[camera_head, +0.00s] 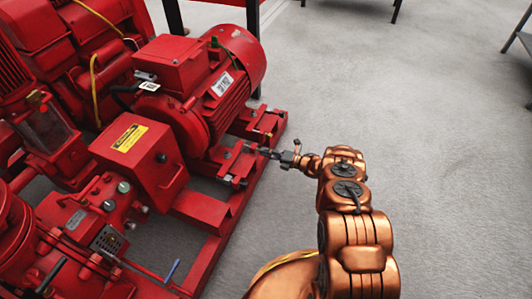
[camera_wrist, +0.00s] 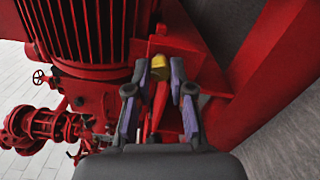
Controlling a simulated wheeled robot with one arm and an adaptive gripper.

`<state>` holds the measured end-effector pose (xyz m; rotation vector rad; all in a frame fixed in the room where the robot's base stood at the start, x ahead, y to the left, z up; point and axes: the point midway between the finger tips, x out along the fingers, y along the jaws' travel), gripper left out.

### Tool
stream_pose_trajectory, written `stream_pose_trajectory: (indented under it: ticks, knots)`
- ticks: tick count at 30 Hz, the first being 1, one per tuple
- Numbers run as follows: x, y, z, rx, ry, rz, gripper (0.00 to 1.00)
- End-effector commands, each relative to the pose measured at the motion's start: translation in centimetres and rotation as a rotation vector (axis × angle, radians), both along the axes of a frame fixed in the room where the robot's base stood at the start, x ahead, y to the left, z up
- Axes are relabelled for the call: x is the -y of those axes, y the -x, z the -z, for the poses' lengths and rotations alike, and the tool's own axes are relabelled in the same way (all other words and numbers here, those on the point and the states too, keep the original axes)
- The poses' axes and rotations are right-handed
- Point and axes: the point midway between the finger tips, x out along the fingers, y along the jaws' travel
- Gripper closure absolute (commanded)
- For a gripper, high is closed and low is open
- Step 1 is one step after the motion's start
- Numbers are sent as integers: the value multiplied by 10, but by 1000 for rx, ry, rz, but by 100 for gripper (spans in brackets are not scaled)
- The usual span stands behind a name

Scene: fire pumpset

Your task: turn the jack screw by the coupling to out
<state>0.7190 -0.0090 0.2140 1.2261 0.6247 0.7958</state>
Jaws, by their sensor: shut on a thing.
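The red motor (camera_head: 225,90) sits on the red base frame (camera_head: 228,215), with the red coupling guard box (camera_head: 138,150) beside it. My gripper (camera_head: 264,152) reaches in from the right, low at the motor's foot. In the wrist view my gripper (camera_wrist: 159,78) has its two fingers on either side of a small yellow-headed piece, seemingly the jack screw (camera_wrist: 158,66). The jaws are shut on it. A red bar (camera_wrist: 159,105) shows between the fingers below it. The screw's thread and its contact with the foot are hidden, and its turn cannot be read.
The red frame beam (camera_wrist: 265,75) runs close on the right in the wrist view. A red valve assembly (camera_wrist: 45,125) is at lower left there. Grey floor (camera_head: 420,120) to the right is open.

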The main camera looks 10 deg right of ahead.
Motion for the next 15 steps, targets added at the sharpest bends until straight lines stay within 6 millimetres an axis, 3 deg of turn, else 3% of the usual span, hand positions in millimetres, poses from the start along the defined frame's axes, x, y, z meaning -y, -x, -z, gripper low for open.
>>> stream_pose_trajectory:
  ticks: [14,15]
  knots:
    - [0,0,0,12,9,1,100]
    - [0,0,0,12,9,1,77]
